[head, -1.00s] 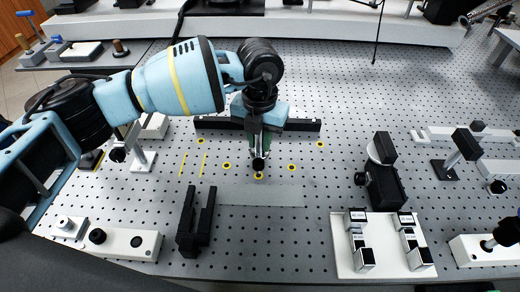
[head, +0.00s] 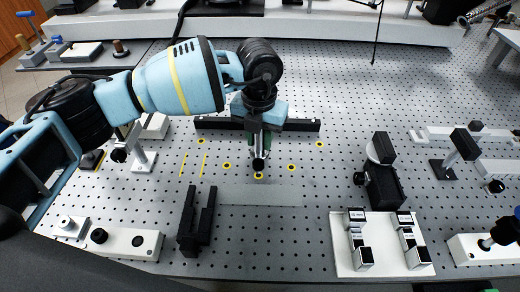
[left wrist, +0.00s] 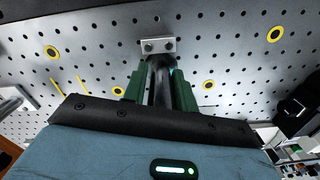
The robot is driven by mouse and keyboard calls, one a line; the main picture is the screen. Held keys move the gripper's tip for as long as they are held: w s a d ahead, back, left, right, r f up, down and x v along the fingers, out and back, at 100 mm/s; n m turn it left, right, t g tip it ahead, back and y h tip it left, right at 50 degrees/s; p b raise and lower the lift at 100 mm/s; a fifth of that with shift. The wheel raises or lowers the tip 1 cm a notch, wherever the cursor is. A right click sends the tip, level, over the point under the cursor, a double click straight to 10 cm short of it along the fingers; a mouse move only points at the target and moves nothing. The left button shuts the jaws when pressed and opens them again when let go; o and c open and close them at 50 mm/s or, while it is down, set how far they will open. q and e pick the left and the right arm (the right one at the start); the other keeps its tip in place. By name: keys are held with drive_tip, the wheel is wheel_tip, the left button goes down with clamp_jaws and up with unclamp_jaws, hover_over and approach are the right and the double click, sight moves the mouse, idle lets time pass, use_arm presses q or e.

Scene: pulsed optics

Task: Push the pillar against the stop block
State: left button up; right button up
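My left gripper (head: 259,150) points down over the perforated board in the head view, in front of a long black bar (head: 215,123). Its green fingers (left wrist: 159,92) stand on both sides of a dark round pillar (left wrist: 160,84) in the left wrist view and appear shut on it. The pillar's dark end (head: 259,164) shows below the fingers in the head view, near a yellow ring. A small grey block with two screws (left wrist: 157,46) lies right at the pillar's far end in the left wrist view. I cannot tell whether it is the stop block or the pillar's foot.
A black forked mount (head: 196,222) stands at front left. A white plate with several small blocks (head: 386,262) lies at front right, with a black mount (head: 385,185) behind it. Several yellow rings mark the board. The board at upper right is largely clear.

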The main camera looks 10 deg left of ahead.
use_arm(q)
drive_tip(key=o, duration=0.4)
drive_tip(key=shift+c, duration=0.2)
drive_tip(key=shift+s+f, duration=0.1)
drive_tip(key=shift+r, duration=4)
drive_tip(key=shift+f, duration=0.1)
